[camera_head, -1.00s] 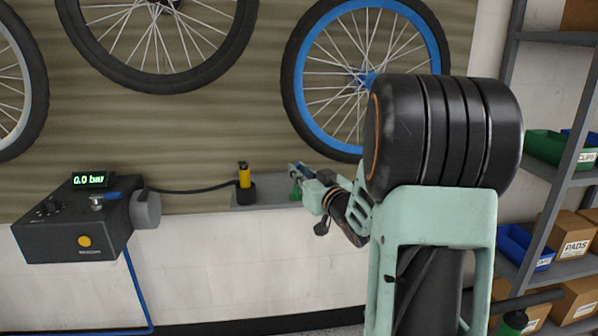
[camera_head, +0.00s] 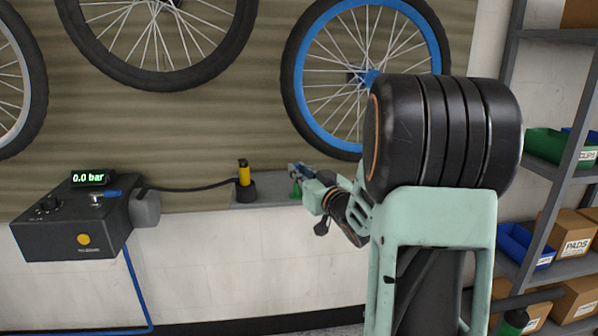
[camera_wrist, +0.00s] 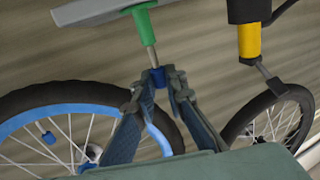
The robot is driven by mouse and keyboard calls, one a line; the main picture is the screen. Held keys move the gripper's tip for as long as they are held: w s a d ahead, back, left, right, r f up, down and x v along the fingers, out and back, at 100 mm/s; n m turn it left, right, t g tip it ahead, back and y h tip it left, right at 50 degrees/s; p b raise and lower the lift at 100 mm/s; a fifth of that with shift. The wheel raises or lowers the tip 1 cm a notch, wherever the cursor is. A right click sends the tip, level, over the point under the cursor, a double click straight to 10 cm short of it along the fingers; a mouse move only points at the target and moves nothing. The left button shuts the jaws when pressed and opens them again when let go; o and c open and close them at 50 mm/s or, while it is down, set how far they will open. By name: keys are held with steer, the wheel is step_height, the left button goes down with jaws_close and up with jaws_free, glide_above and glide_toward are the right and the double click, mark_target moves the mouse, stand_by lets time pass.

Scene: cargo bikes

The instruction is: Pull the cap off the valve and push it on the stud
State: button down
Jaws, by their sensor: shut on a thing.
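A blue cap (camera_wrist: 158,77) is held between the fingertips of my gripper (camera_wrist: 157,88) in the wrist view. The cap meets the tip of a thin stem on a green stud (camera_wrist: 147,28). They line up, but I cannot tell how far the cap is over the tip. In the head view, my gripper (camera_head: 295,168) is over the ledge, just above the green stud (camera_head: 296,189). The blue-rimmed wheel (camera_head: 440,45) hangs above and behind; its valve is not clear.
The grey ledge (camera_head: 272,190) also carries a yellow hose head (camera_head: 244,176) in a black holder, left of my gripper. A pump box (camera_head: 62,228) reading 0.0 bar is further left. Shelves with bins and boxes (camera_head: 572,236) stand at right.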

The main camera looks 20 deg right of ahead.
steer(key=shift+f, duration=0.3)
stand_by(0.5)
steer(key=c, duration=1.9)
jaws_free()
steer(key=shift+o, duration=0.3)
steer(key=shift+o, duration=1.3)
steer(key=s, duration=1)
steer(key=shift+d, duration=0.1)
